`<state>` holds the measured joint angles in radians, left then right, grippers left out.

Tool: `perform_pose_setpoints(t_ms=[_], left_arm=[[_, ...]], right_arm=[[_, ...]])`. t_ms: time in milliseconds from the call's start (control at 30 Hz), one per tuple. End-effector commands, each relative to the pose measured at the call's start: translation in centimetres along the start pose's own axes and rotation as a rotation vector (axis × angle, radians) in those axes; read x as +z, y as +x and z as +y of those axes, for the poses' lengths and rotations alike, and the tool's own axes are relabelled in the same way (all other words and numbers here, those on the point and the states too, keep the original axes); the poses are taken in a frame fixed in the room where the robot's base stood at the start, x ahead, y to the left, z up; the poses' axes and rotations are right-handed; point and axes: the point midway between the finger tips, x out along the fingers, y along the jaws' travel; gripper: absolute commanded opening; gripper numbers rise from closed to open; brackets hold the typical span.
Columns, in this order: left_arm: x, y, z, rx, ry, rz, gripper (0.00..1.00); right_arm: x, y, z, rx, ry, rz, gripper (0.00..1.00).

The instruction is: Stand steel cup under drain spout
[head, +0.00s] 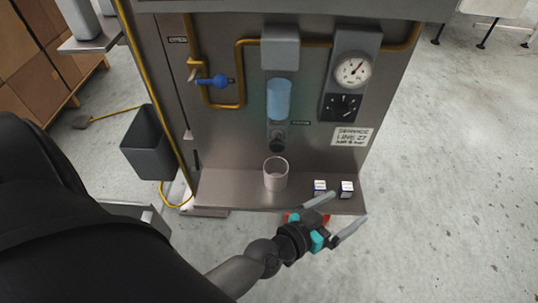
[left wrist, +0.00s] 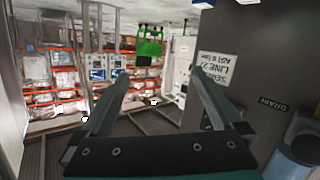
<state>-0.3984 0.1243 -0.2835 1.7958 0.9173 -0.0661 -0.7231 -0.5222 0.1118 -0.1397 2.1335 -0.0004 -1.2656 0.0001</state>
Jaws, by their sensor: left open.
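The steel cup (head: 276,175) stands upright on the panel's ledge, empty as far as I see. The dark drain spout (head: 277,144) sits just above it in the head view, below a blue cylinder (head: 279,100); I cannot tell whether they line up in depth. My left gripper (head: 349,208) is open and empty at the ledge's front right edge, right of the cup and apart from it. Its two fingers (left wrist: 162,90) show spread in the left wrist view, with nothing between them. The cup is not visible there. My right gripper is out of view.
Two small white-and-blue boxes (head: 333,188) sit on the ledge (head: 225,190) between cup and gripper. A red item shows partly behind the gripper. A gauge (head: 353,70), yellow pipe and blue valve (head: 215,81) are on the panel.

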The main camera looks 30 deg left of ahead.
Motion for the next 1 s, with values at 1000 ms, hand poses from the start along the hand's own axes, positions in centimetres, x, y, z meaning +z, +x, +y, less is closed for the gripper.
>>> perform_pose_setpoints(t_ms=[1000], left_arm=[[10.2,-14.0,-6.6,-0.267,0.076,-0.981,1.0]], right_arm=[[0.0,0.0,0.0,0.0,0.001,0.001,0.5]])
